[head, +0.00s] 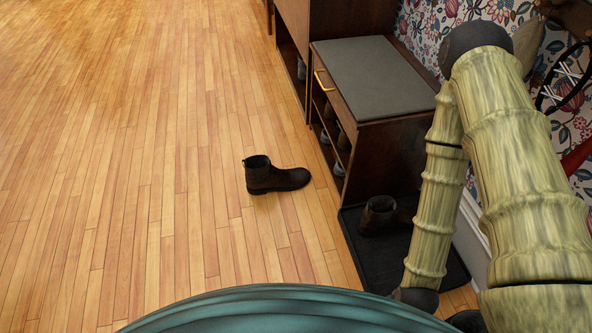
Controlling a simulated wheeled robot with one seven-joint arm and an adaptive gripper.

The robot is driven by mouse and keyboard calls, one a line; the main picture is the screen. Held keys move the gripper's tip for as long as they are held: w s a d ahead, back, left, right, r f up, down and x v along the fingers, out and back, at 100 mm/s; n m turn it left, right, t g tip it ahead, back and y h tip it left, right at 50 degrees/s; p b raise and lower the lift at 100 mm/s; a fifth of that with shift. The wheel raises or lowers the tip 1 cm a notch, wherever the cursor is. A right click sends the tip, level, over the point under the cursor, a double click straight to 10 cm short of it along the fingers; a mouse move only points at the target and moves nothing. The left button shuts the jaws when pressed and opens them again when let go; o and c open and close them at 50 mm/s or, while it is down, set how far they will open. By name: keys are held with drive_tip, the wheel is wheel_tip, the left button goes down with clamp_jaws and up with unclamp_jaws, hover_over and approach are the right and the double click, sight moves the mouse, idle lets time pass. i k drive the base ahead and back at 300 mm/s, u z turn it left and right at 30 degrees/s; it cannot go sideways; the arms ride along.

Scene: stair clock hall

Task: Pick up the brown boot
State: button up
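A brown boot (277,178) stands upright on the wooden floor near the middle of the head view, its toe pointing right. Another dark brown boot (377,216) is on a black boot tray (368,259) to the right, partly hidden behind my arm. My arm is folded at the right side of the view, away from the boot on the floor. My gripper does not show, so whether it is open or shut cannot be seen.
A shoe bench (384,154) with a grey top, a drawer and shoes on its shelves stands behind the tray. A taller wooden cabinet (347,14) adjoins it at the back. A flowered wall and bicycle wheel are at right. Bare floor (130,150) lies open at left.

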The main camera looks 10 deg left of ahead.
sight(261, 176)
drive_tip(key=u, duration=1.1)
drive_tip(key=i, duration=1.1)
drive_tip(key=z, duration=1.05)
